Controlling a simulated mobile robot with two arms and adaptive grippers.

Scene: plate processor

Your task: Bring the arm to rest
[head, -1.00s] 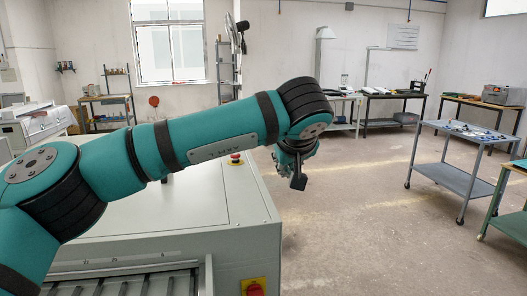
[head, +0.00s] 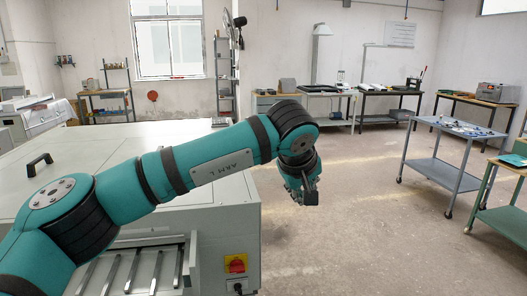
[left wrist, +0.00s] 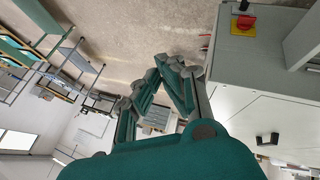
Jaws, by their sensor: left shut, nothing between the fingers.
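My left arm (head: 215,165) is teal with black joint bands and reaches in from the lower left, across the front of the grey machine (head: 110,150). Its dark left gripper (head: 308,200) hangs at the arm's end, to the right of the machine and over open floor. The gripper is shut and empty. Its grey and teal fingers (left wrist: 172,66) also show in the left wrist view, with floor behind them. My right gripper is in neither view.
The machine has a black handle (head: 40,163), a red switch on yellow (head: 236,264) and an open slatted part (head: 140,270) below my arm. Floor between is clear.

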